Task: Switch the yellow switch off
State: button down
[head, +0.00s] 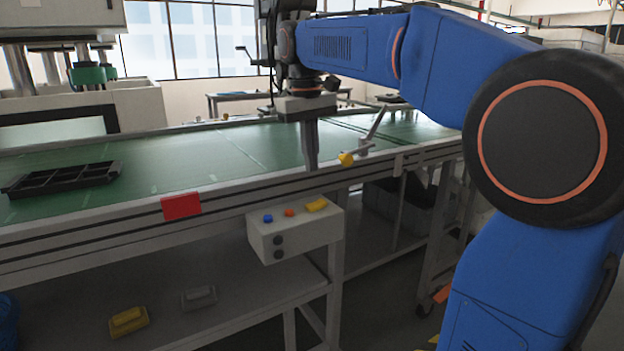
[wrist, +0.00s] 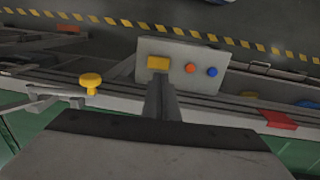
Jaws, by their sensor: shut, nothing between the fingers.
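The yellow switch (head: 317,205) sits on top of a light grey control box (head: 290,240) fixed to the front of the conveyor frame. An orange button (head: 289,212) and a blue button (head: 267,218) are beside it on the box. In the wrist view the yellow switch (wrist: 158,63) lies just beyond the fingertips. My gripper (head: 312,166) is shut and empty, pointing down, above and behind the switch in the head view. It also shows in the wrist view (wrist: 160,80). I cannot tell the switch's position.
A yellow knob (head: 346,158) on a lever stands at the conveyor edge, right of my gripper. A red plate (head: 181,206) is on the rail. A black tray (head: 62,178) lies on the green belt (head: 170,165). Below, a yellow block (head: 128,321) and grey block (head: 199,298) rest on a shelf.

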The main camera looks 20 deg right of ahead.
notch_tip(320, 180, up, 5)
send_over(320, 201)
jog(key=a, duration=0.3)
jog(key=shift+s, duration=0.25)
jog(key=shift+w+d+r+h, duration=0.1)
jog(key=shift+d+r+h, duration=0.15)
jog(key=shift+h, duration=0.15)
jog(key=shift+f, duration=0.2)
jog(key=f, duration=0.4)
jog(key=d+f, duration=0.1)
jog(key=f, duration=0.4)
jog(key=d+f, duration=0.1)
jog(key=f, duration=0.3)
jog(key=shift+w+f, duration=0.1)
jog(key=shift+f, duration=0.25)
